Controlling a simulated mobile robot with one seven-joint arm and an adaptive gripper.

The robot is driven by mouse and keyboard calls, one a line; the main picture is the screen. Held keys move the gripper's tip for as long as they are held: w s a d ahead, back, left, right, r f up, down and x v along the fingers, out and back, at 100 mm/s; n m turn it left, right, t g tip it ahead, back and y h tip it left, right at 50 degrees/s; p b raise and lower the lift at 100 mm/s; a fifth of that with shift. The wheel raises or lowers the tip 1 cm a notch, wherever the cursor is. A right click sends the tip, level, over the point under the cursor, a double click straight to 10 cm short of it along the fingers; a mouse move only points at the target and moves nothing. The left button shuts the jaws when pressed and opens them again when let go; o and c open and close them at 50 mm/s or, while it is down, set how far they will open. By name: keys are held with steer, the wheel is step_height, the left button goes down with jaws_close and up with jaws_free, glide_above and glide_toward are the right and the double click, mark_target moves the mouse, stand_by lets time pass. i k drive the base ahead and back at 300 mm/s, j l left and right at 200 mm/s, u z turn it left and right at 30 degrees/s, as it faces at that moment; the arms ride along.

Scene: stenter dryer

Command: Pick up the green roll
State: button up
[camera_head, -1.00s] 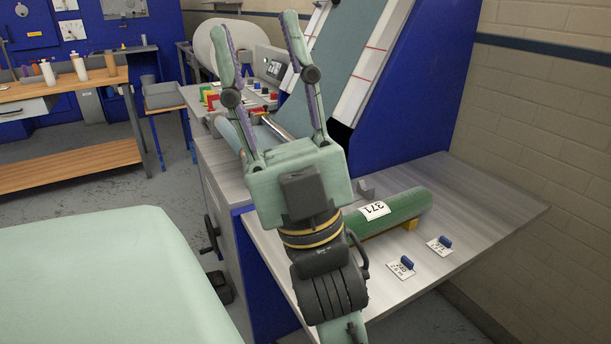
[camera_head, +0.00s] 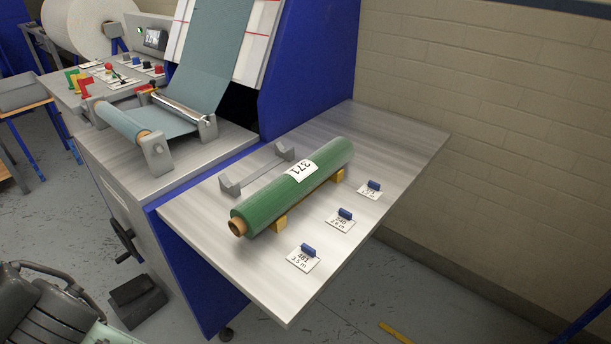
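The green roll (camera_head: 270,199) lies on its side on yellow supports (camera_head: 280,222) on the grey side table (camera_head: 209,265). It slants from lower left to upper right, with a brown core end at the lower left and a white label reading 371 on its top. Nothing touches it from above. My gripper is out of view. Only a dark part of my own arm shows at the lower left corner, well to the left of the table.
An empty grey cradle (camera_head: 257,168) sits behind the roll. Several labelled cards with blue clips, one here (camera_head: 303,258), lie in front of it. The machine with blue-grey fabric (camera_head: 209,65) stands at the back left. A brick wall (camera_head: 480,120) is at the right.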

mark_target(254, 214)
steer(key=k+z, duration=0.1)
steer(key=k, duration=0.5)
steer(key=z, duration=1.35)
steer(key=k+j+z, duration=0.15)
steer(key=j, duration=0.35)
steer(key=j+z, duration=0.15)
steer(key=j, duration=0.3)
steer(key=k+j, duration=0.1)
steer(key=j, duration=0.65)
steer(key=k, duration=0.05)
